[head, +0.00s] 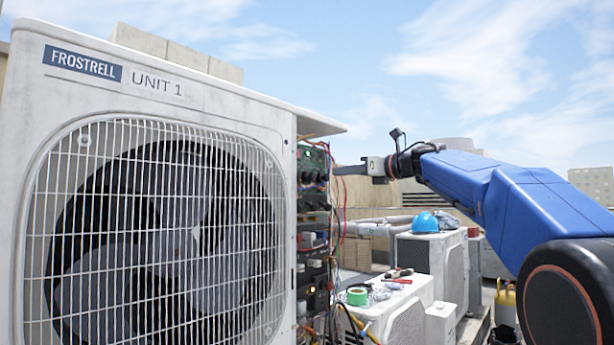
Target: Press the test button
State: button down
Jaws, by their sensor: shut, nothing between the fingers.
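The condenser unit labelled Frostrell Unit 1 (285,115) fills the left of the head view. Its right side is open and shows a strip of electrical parts (313,205) with boards, terminals and loose wires, seen almost edge-on. I cannot make out which part there is the test button. My gripper (340,170) is shut and empty. It reaches in from the right, level with the upper part of the strip, its tips close to the wires. I cannot tell whether the tips touch anything.
Red and dark wires (343,215) hang out beside the strip, under my gripper. A smaller white unit (405,305) behind carries green tape (357,296) and hand tools (398,274). A blue hard hat (425,222) lies on another unit. A yellow cylinder (506,303) stands at lower right.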

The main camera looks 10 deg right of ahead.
aim_at(299, 175)
jog(key=x, duration=1.4)
